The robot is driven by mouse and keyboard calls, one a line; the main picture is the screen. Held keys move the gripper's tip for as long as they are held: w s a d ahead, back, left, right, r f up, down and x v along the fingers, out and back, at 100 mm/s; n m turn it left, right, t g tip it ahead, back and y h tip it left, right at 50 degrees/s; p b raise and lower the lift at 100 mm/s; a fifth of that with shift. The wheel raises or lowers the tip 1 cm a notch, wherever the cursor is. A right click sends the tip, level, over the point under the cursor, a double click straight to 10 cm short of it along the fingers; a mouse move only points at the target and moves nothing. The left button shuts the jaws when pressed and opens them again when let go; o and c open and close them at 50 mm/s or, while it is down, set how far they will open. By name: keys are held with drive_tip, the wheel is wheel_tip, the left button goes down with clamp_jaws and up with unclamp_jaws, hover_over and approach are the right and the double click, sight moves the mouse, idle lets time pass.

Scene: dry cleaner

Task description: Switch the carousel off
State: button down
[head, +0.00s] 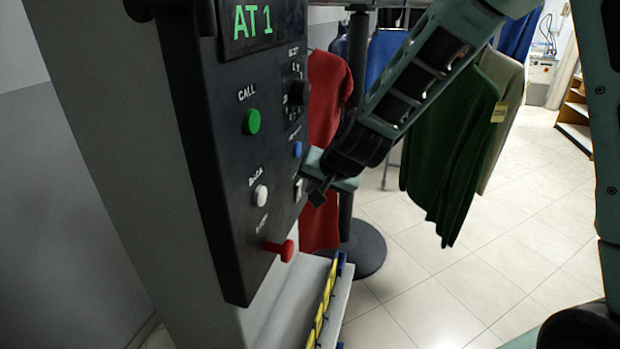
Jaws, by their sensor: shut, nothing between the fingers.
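The carousel's black control panel (215,190) stands at the left on a grey column, with a display reading "AT 1". It bears a green button (253,121) marked CALL, a white button (261,194), a blue button (297,149), a red knob-like button (281,249) at the bottom, and a dark dial (297,92) at upper right. A small pale switch (299,189) sits at the panel's right edge. My gripper (318,198) is shut and empty, close to this switch. I cannot tell whether it touches.
Garments hang behind: a red one (323,130), a dark green one (452,145) with a yellow tag, and blue ones. A round dark stand base (362,255) is on the tiled floor. A ledge with yellow and blue items (322,305) lies below the panel. Floor at right is clear.

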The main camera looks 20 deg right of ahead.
drive_tip(key=shift+w+a, duration=0.35)
drive_tip(key=shift+a, duration=0.1)
drive_tip(key=shift+w+a+r+p, duration=0.2)
drive_tip(key=shift+a+p, duration=0.1)
drive_tip(key=shift+p, duration=0.25)
drive_tip(key=shift+f, duration=0.1)
drive_tip(key=shift+d, duration=0.1)
drive_tip(key=shift+r+p, duration=0.65)
drive_tip(key=shift+r, duration=0.2)
